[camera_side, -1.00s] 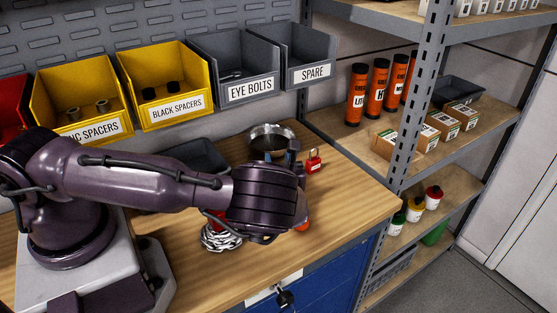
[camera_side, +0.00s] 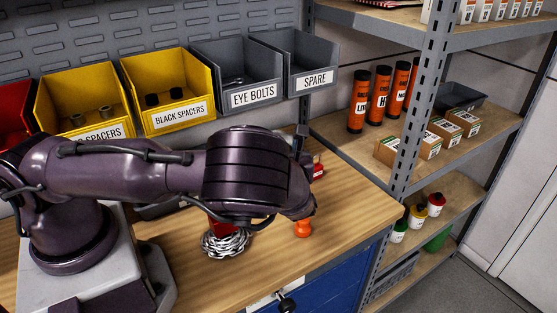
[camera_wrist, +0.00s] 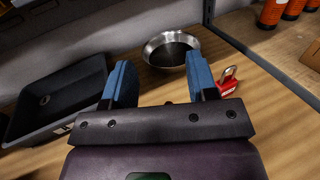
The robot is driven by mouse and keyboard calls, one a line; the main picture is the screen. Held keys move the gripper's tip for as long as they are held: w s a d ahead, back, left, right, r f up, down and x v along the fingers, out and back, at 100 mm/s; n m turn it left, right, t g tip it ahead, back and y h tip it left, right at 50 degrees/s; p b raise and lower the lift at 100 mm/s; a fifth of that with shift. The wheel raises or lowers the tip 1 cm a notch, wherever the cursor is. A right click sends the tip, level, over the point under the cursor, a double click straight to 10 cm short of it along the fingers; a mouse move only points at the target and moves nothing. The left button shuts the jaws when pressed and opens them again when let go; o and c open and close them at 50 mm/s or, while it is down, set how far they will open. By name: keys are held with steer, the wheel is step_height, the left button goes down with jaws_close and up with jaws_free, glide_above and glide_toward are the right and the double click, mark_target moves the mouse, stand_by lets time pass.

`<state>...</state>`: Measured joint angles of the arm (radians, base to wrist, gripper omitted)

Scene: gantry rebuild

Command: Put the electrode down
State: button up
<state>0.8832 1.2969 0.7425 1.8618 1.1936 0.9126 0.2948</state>
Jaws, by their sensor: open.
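My gripper (camera_wrist: 160,68) shows in the wrist view with its two blue fingers spread apart and nothing visible between them. Its fingers point toward a round metal bowl (camera_wrist: 170,38) on the wooden bench. I cannot make out an electrode for certain in either view. In the side view my arm covers the gripper and the bowl. A small orange object (camera_side: 303,229) stands on the bench near its front edge, just below my wrist.
A dark tray (camera_wrist: 62,98) lies left of the fingers and a red padlock (camera_wrist: 232,85) right of them. A chain heap (camera_side: 225,244) with something red lies in front of my arm. Labelled bins (camera_side: 240,95) line the back; a shelf rack (camera_side: 408,150) stands right.

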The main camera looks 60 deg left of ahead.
steer(key=shift+s+a+r, duration=0.1)
steer(key=shift+r, duration=0.2)
steer(key=s+d+r+n+h, duration=0.3)
steer(key=s+r+n+h, duration=0.5)
steer(key=s+r+n, duration=0.3)
steer(key=s+d+r+n+g+h, duration=0.1)
steer(key=s+d+r+n+h, duration=0.3)
steer(key=s+r+n+h, duration=0.4)
steer(key=s+r+n, duration=0.3)
steer(key=shift+s+h, duration=0.15)
steer(key=shift+h, duration=0.15)
